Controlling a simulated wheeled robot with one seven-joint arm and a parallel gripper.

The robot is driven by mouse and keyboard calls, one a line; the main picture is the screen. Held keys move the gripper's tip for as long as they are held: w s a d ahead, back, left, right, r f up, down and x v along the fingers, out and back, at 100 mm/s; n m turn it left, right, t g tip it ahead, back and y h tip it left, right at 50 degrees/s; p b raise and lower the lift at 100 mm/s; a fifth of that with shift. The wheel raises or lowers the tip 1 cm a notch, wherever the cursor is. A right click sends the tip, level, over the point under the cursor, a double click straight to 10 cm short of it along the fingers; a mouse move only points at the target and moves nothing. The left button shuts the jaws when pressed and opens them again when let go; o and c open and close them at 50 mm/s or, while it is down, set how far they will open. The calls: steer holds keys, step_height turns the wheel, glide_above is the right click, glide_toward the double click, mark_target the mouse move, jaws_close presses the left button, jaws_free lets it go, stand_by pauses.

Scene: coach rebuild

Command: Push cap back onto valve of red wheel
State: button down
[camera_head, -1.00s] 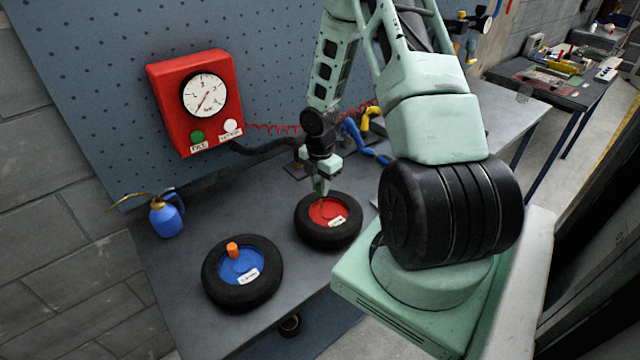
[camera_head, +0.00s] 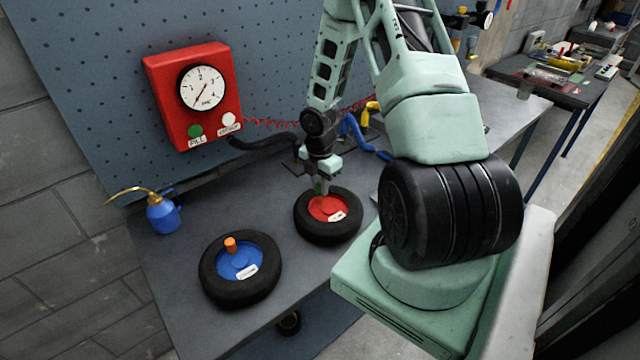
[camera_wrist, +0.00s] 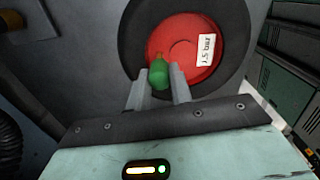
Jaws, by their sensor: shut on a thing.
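The red wheel (camera_head: 336,212) has a black tyre and a red hub with a white label. It lies flat on the bench and also shows in the wrist view (camera_wrist: 196,66). My gripper (camera_head: 319,192) is above its hub, on the left side. In the wrist view my gripper (camera_wrist: 162,88) is shut on a green cap (camera_wrist: 159,76). A small brownish-orange tip, probably the valve, shows just beyond the cap against the red hub. I cannot tell whether the cap touches or sits on it.
A blue-hubbed wheel (camera_head: 239,269) with an orange cap (camera_head: 231,244) lies to the left on the grey bench (camera_head: 190,309). A blue oil can (camera_head: 163,215) stands at the far left. A red gauge box (camera_head: 160,106) hangs on the pegboard. Hoses run behind my gripper.

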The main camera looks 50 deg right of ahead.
steer(key=shift+f+b, duration=0.8)
steer(key=shift+f, duration=0.6)
steer(key=c, duration=1.2)
jaws_free()
steer(key=shift+o, duration=0.2)
steer(key=shift+r, duration=0.15)
step_height(320, 180, up, 17)
steer(key=shift+r, duration=0.1)
